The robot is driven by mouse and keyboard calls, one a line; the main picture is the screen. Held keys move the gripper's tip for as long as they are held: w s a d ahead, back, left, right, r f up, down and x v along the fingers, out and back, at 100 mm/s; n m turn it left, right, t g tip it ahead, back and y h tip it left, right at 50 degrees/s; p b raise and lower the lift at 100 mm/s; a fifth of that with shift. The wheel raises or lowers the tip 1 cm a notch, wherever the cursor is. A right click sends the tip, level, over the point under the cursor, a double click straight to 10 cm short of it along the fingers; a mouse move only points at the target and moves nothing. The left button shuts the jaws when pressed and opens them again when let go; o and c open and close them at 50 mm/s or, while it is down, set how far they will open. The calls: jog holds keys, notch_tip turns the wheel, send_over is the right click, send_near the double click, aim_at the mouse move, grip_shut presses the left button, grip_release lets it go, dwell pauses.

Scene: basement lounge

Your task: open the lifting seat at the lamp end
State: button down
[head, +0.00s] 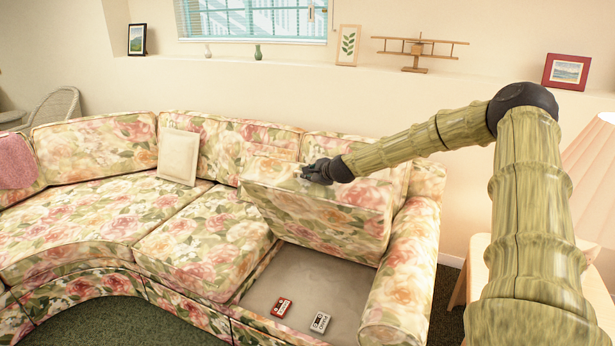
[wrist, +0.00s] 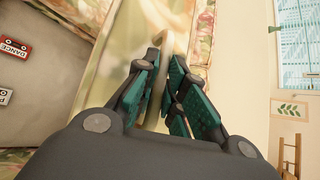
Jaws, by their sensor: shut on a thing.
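The lifting seat (head: 325,205) at the lamp end of the floral sofa is raised and tilted back toward the backrest. Below it the storage space (head: 270,279) is open, with a grey floor. My gripper (head: 318,172) is at the raised seat's upper edge. In the wrist view my gripper (wrist: 170,98) has its teal finger pads closed around a pale loop or strap (wrist: 166,50) on the seat. The lamp (head: 592,170) stands at the right edge, partly hidden by my arm.
A red cassette (head: 282,307) and a white cassette (head: 320,321) lie in the storage space. The sofa's right armrest (head: 403,270) borders it. A cream cushion (head: 178,157) leans on the backrest. A ledge behind holds a wooden plane (head: 417,50) and frames.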

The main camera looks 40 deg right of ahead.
jog(key=shift+s+d+f, duration=0.1)
jog(key=shift+d+f, duration=0.1)
jog(key=c, duration=1.8)
grip_release()
jog(key=shift+s, duration=0.1)
jog(key=shift+o, duration=0.2)
jog(key=shift+r, duration=0.1)
jog(key=shift+a+r, duration=0.1)
jog(key=shift+v, duration=1.25)
jog(key=d+v, duration=0.1)
jog(key=v, duration=0.8)
jog(key=shift+s+a, duration=0.25)
jog(key=shift+a, duration=0.2)
